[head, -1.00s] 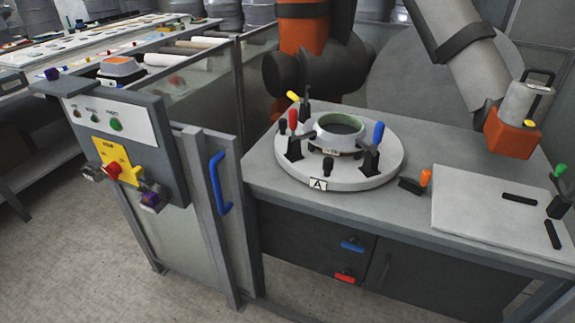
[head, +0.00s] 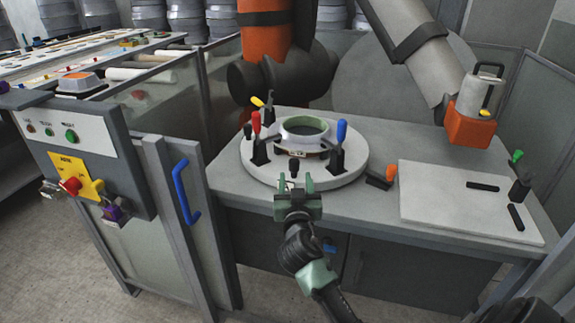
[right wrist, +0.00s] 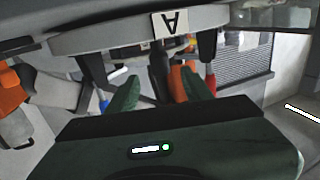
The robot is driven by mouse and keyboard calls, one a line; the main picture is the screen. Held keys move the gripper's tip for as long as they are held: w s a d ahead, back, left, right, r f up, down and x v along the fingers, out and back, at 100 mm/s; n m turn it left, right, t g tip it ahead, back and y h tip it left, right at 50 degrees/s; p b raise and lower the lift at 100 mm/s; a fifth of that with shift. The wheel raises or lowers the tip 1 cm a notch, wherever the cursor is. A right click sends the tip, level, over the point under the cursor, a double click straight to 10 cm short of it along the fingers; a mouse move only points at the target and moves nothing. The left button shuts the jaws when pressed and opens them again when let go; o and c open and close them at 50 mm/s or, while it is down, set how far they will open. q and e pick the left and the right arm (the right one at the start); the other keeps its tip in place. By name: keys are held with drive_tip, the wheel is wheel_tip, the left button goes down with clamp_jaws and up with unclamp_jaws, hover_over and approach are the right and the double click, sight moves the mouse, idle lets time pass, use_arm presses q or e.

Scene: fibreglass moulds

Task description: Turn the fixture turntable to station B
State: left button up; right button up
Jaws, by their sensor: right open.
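The fixture turntable (head: 348,172) is a round pale disc on the grey bench, with a ring-shaped mould (head: 304,128) at its centre. Red (head: 256,122), yellow and blue (head: 341,130) clamp handles stand around it. A short black peg (head: 294,167) stands at its front edge. My right gripper (head: 295,182) is open and empty at the turntable's front edge, close to the peg; contact cannot be told. In the right wrist view, the station plate "A" (right wrist: 170,25) appears upside down above the green fingers (right wrist: 160,88). The gripper hides this plate in the head view. My left gripper is out of view.
An orange-handled clamp (head: 382,178) lies right of the turntable, beside a white board (head: 440,203). A control panel (head: 78,160) and a gate with a blue handle (head: 186,192) stand left. A large orange-and-grey robot arm (head: 470,125) reaches over the bench's back.

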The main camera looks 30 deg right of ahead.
sight(294, 167)
drive_tip(key=shift+w+d+r, duration=0.2)
drive_tip(key=shift+w+r, duration=0.1)
drive_tip(key=shift+w, duration=0.05)
drive_tip(key=p+x, duration=0.1)
drive_tip(key=x, duration=0.6)
drive_tip(key=shift+f, duration=0.15)
clamp_jaws()
idle(1.0)
